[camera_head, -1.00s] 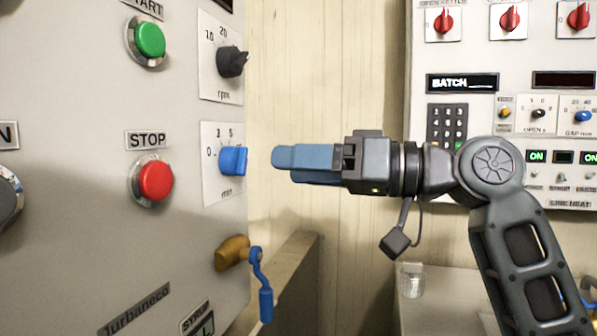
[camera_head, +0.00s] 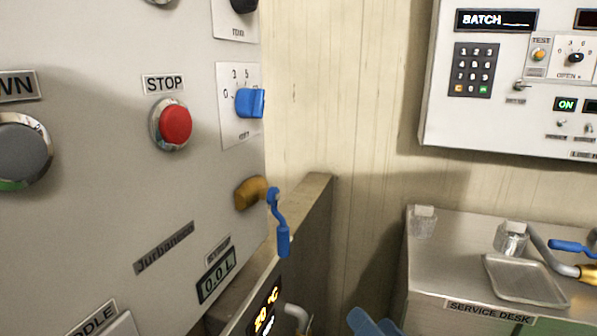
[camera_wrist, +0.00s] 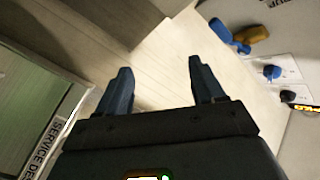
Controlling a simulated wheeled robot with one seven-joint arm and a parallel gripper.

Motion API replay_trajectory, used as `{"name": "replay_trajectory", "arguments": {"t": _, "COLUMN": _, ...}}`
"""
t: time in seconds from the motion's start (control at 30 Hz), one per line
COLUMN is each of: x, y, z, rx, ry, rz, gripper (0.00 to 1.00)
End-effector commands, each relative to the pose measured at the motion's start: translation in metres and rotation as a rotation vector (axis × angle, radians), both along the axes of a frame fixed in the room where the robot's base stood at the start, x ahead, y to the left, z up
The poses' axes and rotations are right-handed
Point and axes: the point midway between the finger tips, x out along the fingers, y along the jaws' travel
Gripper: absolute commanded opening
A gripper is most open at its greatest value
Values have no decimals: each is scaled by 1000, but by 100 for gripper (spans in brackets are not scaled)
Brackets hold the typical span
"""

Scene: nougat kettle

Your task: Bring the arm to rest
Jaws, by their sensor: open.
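My gripper (camera_wrist: 160,92) shows in the wrist view with its two blue fingers apart and nothing between them. In the head view only blue finger parts (camera_head: 372,322) show at the bottom edge; the rest of the arm is out of that view. The gripper is low, between the machine panel (camera_head: 110,230) on the left and the service desk (camera_head: 440,285) on the right. It touches nothing that I can see.
The panel carries a red STOP button (camera_head: 175,125), a blue knob (camera_head: 250,102) and a brass valve with a blue handle (camera_head: 282,238). The desk holds a glass jar (camera_head: 424,222), a lidded jar (camera_head: 511,240) and a metal tray (camera_head: 525,280). A keypad panel (camera_head: 440,120) hangs behind.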

Motion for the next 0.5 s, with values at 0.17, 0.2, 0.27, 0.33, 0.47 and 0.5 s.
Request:
{"name": "replay_trajectory", "arguments": {"t": 0.17, "x": -62, "y": -23, "z": -42, "rx": -74, "ry": 60, "rz": -132, "gripper": 68}}
{"name": "replay_trajectory", "arguments": {"t": 0.2, "x": -76, "y": -28, "z": -49, "rx": -95, "ry": 70, "rz": -158, "gripper": 68}}
{"name": "replay_trajectory", "arguments": {"t": 0.27, "x": -98, "y": -36, "z": -58, "rx": -130, "ry": 83, "rz": -194, "gripper": 68}}
{"name": "replay_trajectory", "arguments": {"t": 0.33, "x": -124, "y": -45, "z": -66, "rx": -176, "ry": 97, "rz": -232, "gripper": 68}}
{"name": "replay_trajectory", "arguments": {"t": 0.47, "x": -174, "y": -61, "z": -73, "rx": -272, "ry": 117, "rz": -288, "gripper": 68}}
{"name": "replay_trajectory", "arguments": {"t": 0.5, "x": -189, "y": -65, "z": -74, "rx": -304, "ry": 122, "rz": -301, "gripper": 68}}
